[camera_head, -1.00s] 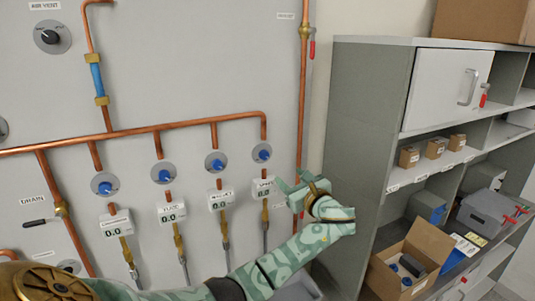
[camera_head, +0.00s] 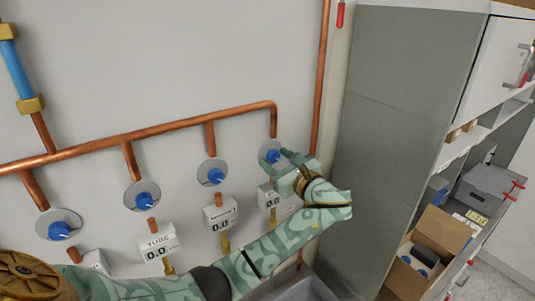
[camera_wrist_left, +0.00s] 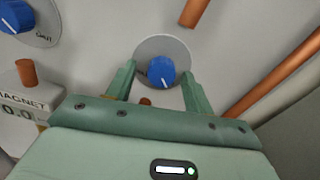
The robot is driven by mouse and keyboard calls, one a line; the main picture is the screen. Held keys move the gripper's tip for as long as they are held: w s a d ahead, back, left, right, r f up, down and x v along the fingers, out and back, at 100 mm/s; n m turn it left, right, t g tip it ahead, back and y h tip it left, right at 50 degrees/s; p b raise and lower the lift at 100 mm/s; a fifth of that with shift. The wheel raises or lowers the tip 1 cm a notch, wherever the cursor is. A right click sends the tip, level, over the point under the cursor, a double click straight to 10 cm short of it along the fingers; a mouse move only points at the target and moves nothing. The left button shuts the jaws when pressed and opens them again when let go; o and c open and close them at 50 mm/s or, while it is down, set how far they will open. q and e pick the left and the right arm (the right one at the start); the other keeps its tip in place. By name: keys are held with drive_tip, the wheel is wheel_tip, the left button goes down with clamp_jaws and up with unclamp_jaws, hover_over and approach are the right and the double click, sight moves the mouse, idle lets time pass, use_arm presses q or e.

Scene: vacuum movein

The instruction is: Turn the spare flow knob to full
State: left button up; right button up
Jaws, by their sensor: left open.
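The rightmost blue knob (camera_head: 272,155) sits on a round grey plate on the wall panel, below the end of the horizontal copper pipe. Its label is partly hidden behind my gripper. My left gripper (camera_head: 283,160) is just in front of it. In the left wrist view, the blue knob (camera_wrist_left: 161,71) with a white pointer mark lies between and beyond the two open green fingers (camera_wrist_left: 158,82). The fingers are on either side of it, and contact cannot be told. The pointer mark points down, slightly right. My right gripper is not in view.
Other blue knobs (camera_head: 216,175) sit in a row to the left, with white meter boxes below, such as the MAGNET one (camera_head: 221,216). A vertical copper pipe (camera_head: 321,90) runs right of the knob. A grey shelf unit (camera_head: 390,130) stands further right.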

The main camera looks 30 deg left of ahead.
use_arm(q)
drive_tip(key=shift+s+d+r, duration=0.1)
drive_tip(key=shift+d+r, duration=0.05)
drive_tip(key=shift+d, duration=0.2)
drive_tip(key=shift+a, duration=0.1)
drive_tip(key=c, duration=1)
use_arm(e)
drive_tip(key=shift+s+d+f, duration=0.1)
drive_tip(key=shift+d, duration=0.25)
use_arm(q)
drive_tip(key=shift+o, duration=0.2)
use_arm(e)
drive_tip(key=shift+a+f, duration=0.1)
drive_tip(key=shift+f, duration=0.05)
